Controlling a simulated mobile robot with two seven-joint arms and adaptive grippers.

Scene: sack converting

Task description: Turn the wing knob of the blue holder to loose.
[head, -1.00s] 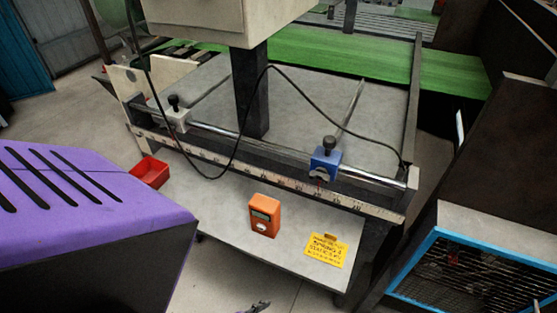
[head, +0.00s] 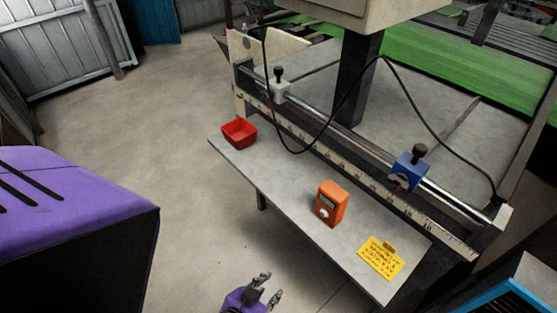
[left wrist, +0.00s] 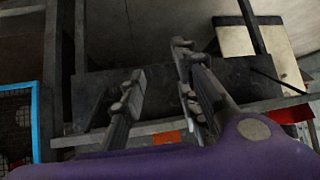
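The blue holder (head: 408,173) sits on the steel rail at the right, above the ruler strip. Its black knob (head: 419,151) stands on top, and a dark wing-shaped part shows on its front face; how it is turned is too small to tell. A white holder (head: 279,88) with a black knob is farther left on the same rail. My left gripper (head: 266,291) is low at the bottom of the head view, open and empty, well short of the shelf and the holder. Its two spread fingers (left wrist: 160,100) show in the left wrist view. My right gripper is not in view.
A grey shelf (head: 262,165) below the rail carries a red bin (head: 239,132), an orange meter (head: 331,203) and a yellow tag (head: 381,258). A black cable (head: 331,113) hangs across the rail. Open floor lies left of the shelf.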

